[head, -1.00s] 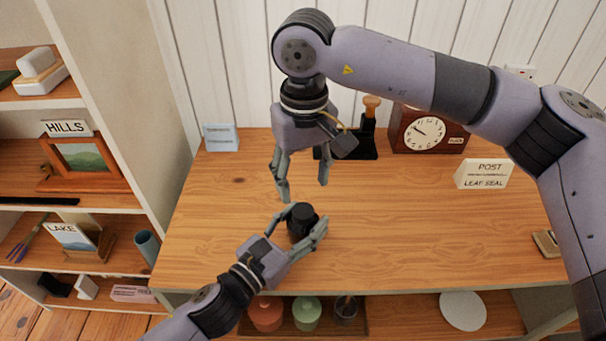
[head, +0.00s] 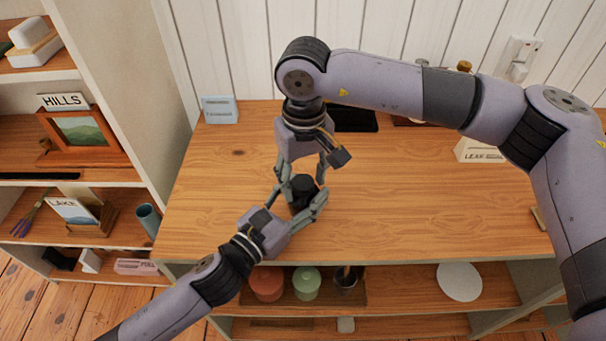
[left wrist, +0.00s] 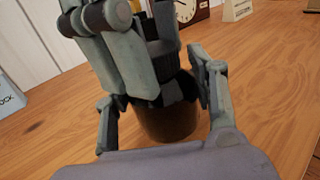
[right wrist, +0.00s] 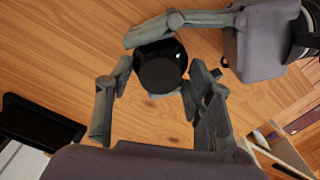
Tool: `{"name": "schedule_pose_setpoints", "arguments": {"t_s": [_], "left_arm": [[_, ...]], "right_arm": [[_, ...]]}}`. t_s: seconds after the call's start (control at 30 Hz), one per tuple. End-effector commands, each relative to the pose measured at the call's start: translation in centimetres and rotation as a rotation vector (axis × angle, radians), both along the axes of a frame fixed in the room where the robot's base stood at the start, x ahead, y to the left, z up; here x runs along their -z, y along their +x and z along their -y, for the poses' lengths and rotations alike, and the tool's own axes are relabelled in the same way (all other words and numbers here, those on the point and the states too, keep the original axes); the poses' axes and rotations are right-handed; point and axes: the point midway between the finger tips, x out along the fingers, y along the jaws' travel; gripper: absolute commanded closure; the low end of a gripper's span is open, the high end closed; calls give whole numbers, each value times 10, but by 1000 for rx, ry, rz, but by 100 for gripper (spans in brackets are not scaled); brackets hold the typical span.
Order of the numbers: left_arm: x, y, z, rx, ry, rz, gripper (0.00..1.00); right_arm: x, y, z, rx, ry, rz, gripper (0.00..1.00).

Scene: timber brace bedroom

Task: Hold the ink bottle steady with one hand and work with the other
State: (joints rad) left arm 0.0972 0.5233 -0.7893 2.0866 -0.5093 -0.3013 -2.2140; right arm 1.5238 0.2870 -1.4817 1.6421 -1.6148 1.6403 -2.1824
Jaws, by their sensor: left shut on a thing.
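The dark ink bottle (head: 303,187) with a black round cap stands upright on the wooden desk. My left gripper (head: 301,197) is shut on it, with fingers on both sides of its body; the left wrist view shows the bottle (left wrist: 168,122) between them. My right gripper (head: 303,172) points down from above, its fingers apart on either side of the cap. In the right wrist view the bottle's cap (right wrist: 160,74) lies between the right fingers, with gaps beside it. Right fingers hide part of the cap in the left wrist view.
A black tray (head: 352,119) and a white sign (head: 478,151) stand toward the back of the desk (head: 420,205). A light blue card (head: 220,110) is at the back left. A bookshelf (head: 125,120) stands on the left. The desk around the bottle is clear.

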Motion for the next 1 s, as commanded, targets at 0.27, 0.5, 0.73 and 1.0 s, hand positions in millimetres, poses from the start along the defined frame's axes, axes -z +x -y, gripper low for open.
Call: {"name": "schedule_pose_setpoints", "arguments": {"t_s": [0.27, 0.5, 0.73, 1.0], "left_arm": [[2, 0, 0, 0, 2, -3, 100], [2, 0, 0, 0, 2, -3, 100], [2, 0, 0, 0, 2, -2, 100], [2, 0, 0, 0, 2, -2, 100]], "right_arm": [[0, 0, 0, 0, 0, 0, 72], [0, 0, 0, 0, 0, 0, 88], [0, 0, 0, 7, 0, 1, 100], [0, 0, 0, 258, 2, -1, 100]]}}
